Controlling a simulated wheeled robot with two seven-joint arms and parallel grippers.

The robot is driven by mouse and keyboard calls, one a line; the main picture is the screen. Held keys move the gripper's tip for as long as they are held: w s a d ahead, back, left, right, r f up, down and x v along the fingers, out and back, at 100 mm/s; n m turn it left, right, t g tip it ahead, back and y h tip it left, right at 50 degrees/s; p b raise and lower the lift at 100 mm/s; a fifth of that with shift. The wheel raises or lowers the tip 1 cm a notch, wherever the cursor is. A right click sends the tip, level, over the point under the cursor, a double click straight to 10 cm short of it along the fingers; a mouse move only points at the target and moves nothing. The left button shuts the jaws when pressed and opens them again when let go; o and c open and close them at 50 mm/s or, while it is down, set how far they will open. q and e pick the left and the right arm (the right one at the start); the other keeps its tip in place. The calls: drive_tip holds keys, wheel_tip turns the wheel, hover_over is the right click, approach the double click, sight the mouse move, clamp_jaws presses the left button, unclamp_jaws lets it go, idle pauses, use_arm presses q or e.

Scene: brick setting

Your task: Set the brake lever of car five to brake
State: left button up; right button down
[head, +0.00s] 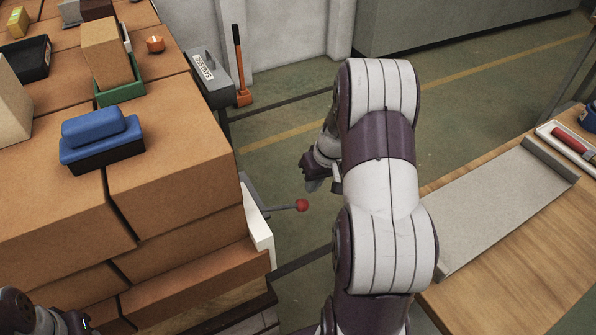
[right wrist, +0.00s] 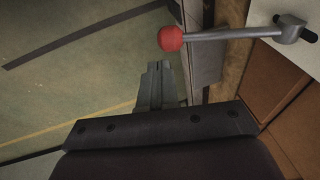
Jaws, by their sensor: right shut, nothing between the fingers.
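The brake lever (head: 282,208) is a grey rod with a red ball knob (head: 302,205), sticking out to the right from a white plate (head: 258,228) on the side of the brick-loaded car. In the right wrist view the lever (right wrist: 220,35) runs from a pivot at the upper right to its red knob at top centre. My right gripper (head: 314,184) is shut and empty, just above and beyond the knob in the head view. Its fingertips (right wrist: 158,70) show below the knob, apart from it. Part of my left arm shows at the lower left; its jaws are unclear. No car number is readable.
Large brown blocks (head: 180,178) fill the left side, with a blue-topped brush-like block (head: 100,138) and trays on top. A wooden table (head: 520,270) with a grey metal tray (head: 500,205) stands at right.

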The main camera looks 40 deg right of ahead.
use_arm(q)
wheel_tip(320, 180, down, 3)
drive_tip(key=shift+f+b, duration=0.1)
drive_tip(key=shift+b, duration=1.1)
use_arm(e)
wheel_tip(320, 180, down, 4)
drive_tip(key=shift+r, duration=0.1)
drive_tip(key=shift+a, duration=0.1)
